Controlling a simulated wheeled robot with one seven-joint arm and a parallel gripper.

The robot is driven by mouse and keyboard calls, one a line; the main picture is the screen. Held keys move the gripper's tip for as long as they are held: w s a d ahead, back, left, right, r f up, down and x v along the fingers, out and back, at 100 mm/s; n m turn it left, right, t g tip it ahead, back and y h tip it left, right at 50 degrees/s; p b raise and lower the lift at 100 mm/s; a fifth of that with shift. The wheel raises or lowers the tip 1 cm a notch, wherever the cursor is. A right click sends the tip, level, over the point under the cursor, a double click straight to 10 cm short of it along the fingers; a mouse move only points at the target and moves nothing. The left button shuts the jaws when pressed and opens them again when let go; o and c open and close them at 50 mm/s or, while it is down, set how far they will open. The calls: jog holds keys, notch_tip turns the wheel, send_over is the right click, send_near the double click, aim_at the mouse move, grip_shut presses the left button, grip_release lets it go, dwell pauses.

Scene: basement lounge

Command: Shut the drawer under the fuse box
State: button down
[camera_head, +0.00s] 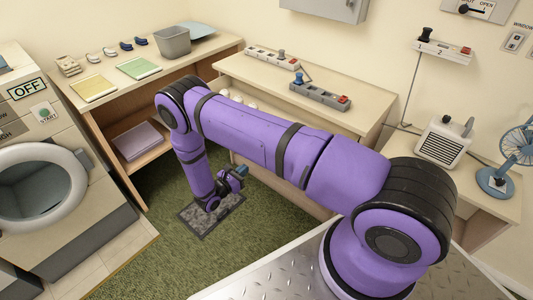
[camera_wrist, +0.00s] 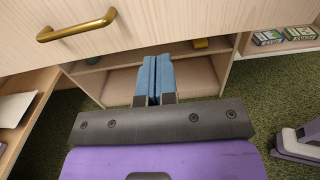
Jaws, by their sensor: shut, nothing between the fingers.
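The grey fuse box (camera_head: 335,8) hangs on the wall at the top of the head view. The cabinet (camera_head: 240,66) stands below it. Its drawer (camera_wrist: 175,22) has a pale wood front with a brass handle (camera_wrist: 77,25) and fills the top of the wrist view. The drawer front stands out ahead of the shelves below; its exact gap is hidden. In the head view my arm covers most of it. My gripper (camera_wrist: 154,80) is shut and empty, with blue fingers, below the drawer front's lower edge and right of the handle. It also shows low near the floor (camera_head: 241,171).
Whitish round things (camera_head: 225,93) show below the cabinet top's front edge. Open shelves (camera_wrist: 190,82) lie beyond my fingers. A desk (camera_head: 105,105) stands left and a washing machine (camera_head: 40,190) far left. Green carpet (camera_head: 165,245) is clear in front; a dark mat (camera_head: 212,214) lies beneath my gripper.

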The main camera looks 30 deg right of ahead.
jog(key=x, duration=1.4)
jog(key=shift+f, duration=0.25)
jog(key=x, duration=2.2)
jog(key=shift+d+f, duration=0.1)
jog(key=shift+d, duration=0.2)
jog(key=shift+w+d, duration=0.2)
jog(key=shift+d, duration=0.15)
jog(key=shift+d+r, duration=0.1)
jog(key=shift+r, duration=0.15)
